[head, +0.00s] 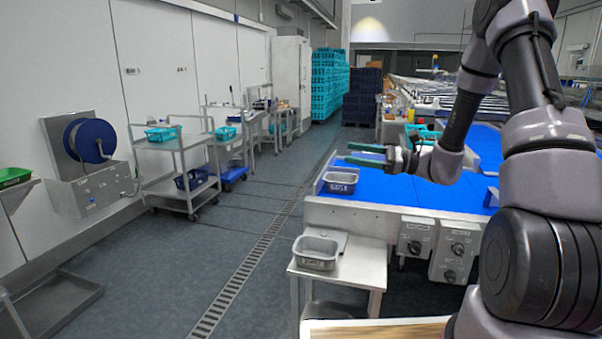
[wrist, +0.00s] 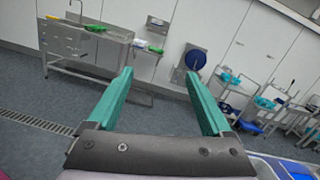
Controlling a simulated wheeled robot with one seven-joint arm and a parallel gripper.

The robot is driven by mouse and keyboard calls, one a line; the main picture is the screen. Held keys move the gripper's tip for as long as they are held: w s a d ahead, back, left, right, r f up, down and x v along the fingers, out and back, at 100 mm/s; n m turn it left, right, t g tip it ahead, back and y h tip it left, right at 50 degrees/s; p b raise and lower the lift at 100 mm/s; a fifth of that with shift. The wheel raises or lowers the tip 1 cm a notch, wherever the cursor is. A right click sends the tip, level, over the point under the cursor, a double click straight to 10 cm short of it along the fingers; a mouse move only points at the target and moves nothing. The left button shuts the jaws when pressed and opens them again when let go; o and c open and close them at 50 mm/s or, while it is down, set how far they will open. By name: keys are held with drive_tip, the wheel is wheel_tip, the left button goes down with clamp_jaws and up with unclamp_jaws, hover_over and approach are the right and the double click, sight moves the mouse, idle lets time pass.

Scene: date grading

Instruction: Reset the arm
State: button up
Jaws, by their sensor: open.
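My gripper (head: 366,156) has green fingers and is open and empty. In the head view it is held above the blue belt table (head: 402,190), near its left end, pointing left. In the wrist view the two fingers (wrist: 160,103) stand wide apart with only floor and wall between them. My arm comes in from the right side of the head view and bends down to the gripper.
A grey tray (head: 341,182) sits on the belt's left end, just below the gripper. Another grey tray (head: 316,252) sits on a small side table (head: 350,267). Steel carts (head: 177,187) line the left wall. The aisle floor (head: 215,245) is clear.

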drive_tip(key=s+r+n+g+h, duration=0.2)
drive_tip(key=s+r+n+h, duration=0.25)
drive_tip(key=s, duration=0.35)
drive_tip(key=s+r+n+g+h, duration=0.3)
drive_tip(key=s+n+h, duration=0.15)
drive_tip(key=s, duration=0.35)
drive_tip(key=s+d+r+n+t+h, duration=0.5)
drive_tip(key=s+d+r+t+h, duration=0.2)
drive_tip(key=s+d+t, duration=0.1)
drive_tip(key=shift+s+d+r+h, duration=0.2)
drive_tip(key=shift+d+r+h, duration=0.1)
drive_tip(key=shift+d, duration=0.45)
